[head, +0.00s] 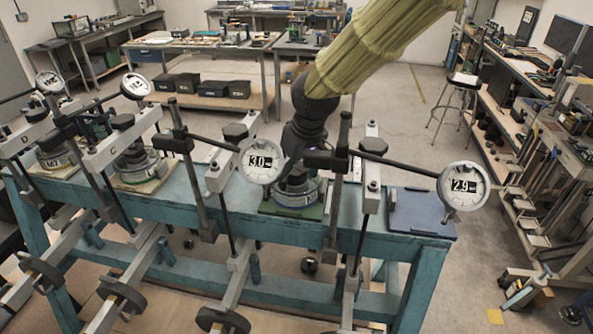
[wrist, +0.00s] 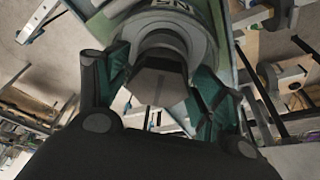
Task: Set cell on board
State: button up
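A round grey metal cell (head: 309,195) sits upright on a green board (head: 284,209) on the teal bench. My gripper (head: 296,165) is directly above it, pointing down. In the wrist view the same cell (wrist: 190,35) shows part of a label, and its dark hexagonal knob (wrist: 160,83) lies between the two fingers of my gripper (wrist: 160,92). I cannot tell whether the fingers press on the knob. A bare blue board (head: 420,212) lies at the bench's right end.
Dial gauges (head: 262,161) (head: 463,186), upright posts and lever bars stand close around the cell. Other cells (head: 137,162) (head: 54,152) sit at stations on the left. Weights (head: 223,320) hang on the front levers. The floor behind the bench is largely clear.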

jog(key=shift+r, duration=0.1)
jog(key=shift+d+r, duration=0.1)
jog(key=shift+r, duration=0.35)
jog(key=b+v, duration=0.3)
jog(key=v, duration=0.8)
jog(key=shift+s+b, duration=0.2)
jog(key=shift+b, duration=0.1)
